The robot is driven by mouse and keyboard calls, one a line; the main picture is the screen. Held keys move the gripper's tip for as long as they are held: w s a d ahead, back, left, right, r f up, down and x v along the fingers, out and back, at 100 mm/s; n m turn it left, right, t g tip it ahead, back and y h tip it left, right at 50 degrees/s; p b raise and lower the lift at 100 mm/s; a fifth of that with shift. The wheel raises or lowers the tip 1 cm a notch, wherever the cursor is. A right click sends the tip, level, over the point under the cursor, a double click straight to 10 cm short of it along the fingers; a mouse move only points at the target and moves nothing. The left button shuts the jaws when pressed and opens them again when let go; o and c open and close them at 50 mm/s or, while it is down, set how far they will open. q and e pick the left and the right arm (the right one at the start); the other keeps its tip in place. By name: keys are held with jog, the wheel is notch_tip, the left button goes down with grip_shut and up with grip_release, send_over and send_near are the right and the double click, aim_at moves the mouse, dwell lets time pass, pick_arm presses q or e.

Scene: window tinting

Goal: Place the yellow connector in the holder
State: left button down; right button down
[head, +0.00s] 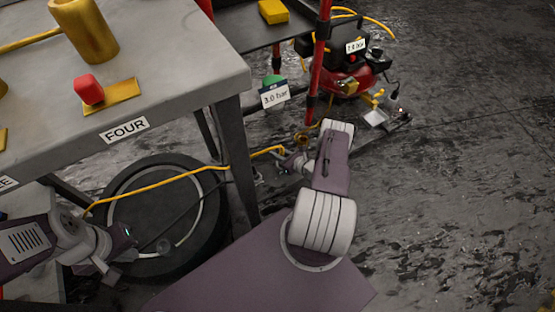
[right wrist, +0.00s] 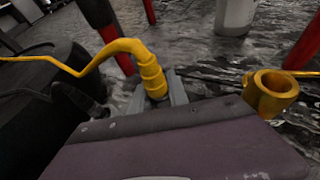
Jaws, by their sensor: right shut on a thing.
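The yellow connector (right wrist: 150,75) is in the right wrist view, with a yellow hose curving from its top to the left. My right gripper (right wrist: 155,92) is shut on it, one grey finger on each side. In the head view the connector (head: 270,151) is small beside my right gripper (head: 287,160), low under the table's right side. The holder, a gold open-topped ring (right wrist: 273,90), stands to the right of the connector and apart from it; it also shows in the head view (head: 302,138). My left gripper (head: 108,272) is at lower left; its fingers are unclear.
A grey table (head: 190,75) labelled FOUR carries gold pieces and a red block (head: 89,90). A red compressor (head: 350,80) and red posts stand behind. Floor at right is clear.

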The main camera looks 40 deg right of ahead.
notch_tip(320, 180, down, 5)
jog(key=b, duration=0.4)
jog(key=shift+r, duration=0.55)
jog(key=shift+f, duration=0.3)
jog(key=c, duration=1.3)
grip_release()
jog(key=shift+r, duration=0.1)
jog(key=shift+o, duration=0.2)
jog(key=shift+r+p, duration=0.3)
jog(key=shift+r, duration=0.05)
jog(key=p+v, duration=0.5)
jog(key=v, duration=0.6)
jog(key=shift+s, duration=0.45)
